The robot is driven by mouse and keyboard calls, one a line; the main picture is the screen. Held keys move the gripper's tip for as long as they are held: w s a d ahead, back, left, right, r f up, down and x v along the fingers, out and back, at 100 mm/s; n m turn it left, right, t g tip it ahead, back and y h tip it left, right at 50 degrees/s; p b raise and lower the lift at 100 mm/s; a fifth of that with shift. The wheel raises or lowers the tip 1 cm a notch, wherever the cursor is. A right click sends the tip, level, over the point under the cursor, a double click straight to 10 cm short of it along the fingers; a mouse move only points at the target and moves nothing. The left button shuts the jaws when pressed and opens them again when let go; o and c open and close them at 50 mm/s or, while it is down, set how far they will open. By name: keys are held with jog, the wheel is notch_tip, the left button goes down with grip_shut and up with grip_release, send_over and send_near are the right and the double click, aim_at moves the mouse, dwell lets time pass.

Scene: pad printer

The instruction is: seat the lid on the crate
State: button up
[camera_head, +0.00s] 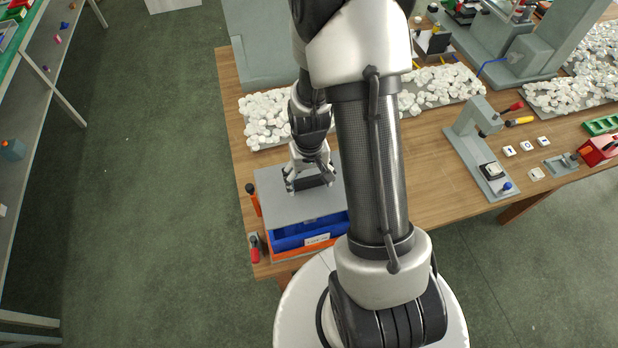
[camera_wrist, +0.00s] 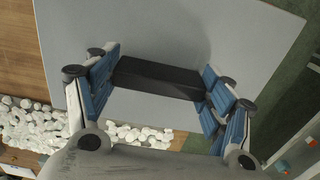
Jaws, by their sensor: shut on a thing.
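The lid is a flat grey plate (camera_head: 280,208) with a black block handle (camera_wrist: 160,78). It also fills much of the wrist view (camera_wrist: 180,32). My gripper (camera_head: 310,181) is shut on the handle, with a blue-padded finger at each end of it in the wrist view (camera_wrist: 160,78). The crate (camera_head: 290,243) is blue inside an orange outer part, at the table's near left corner. The lid covers its rear part from the head camera, while its front strip and a white label (camera_head: 317,239) show. Whether the lid touches the rim I cannot tell.
An orange-and-black tool (camera_head: 253,199) and a red-handled tool (camera_head: 255,248) lie close left of the crate. White pieces (camera_head: 268,118) fill a tray behind. A small grey press (camera_head: 480,150) stands to the right. Bare table lies between.

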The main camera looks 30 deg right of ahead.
aim_at(309, 186)
jog(key=shift+f+b, duration=3.4)
jog(key=shift+f, duration=0.85)
jog(key=shift+f+b, duration=1.15)
jog(key=shift+f, duration=0.15)
jog(key=o, duration=1.2)
jog(key=shift+r, duration=0.15)
jog(key=shift+r+p, duration=2.85)
jog(key=shift+r, duration=0.85)
jog(key=shift+r+p, duration=1.45)
jog(key=shift+r, duration=0.5)
jog(key=shift+r, duration=0.1)
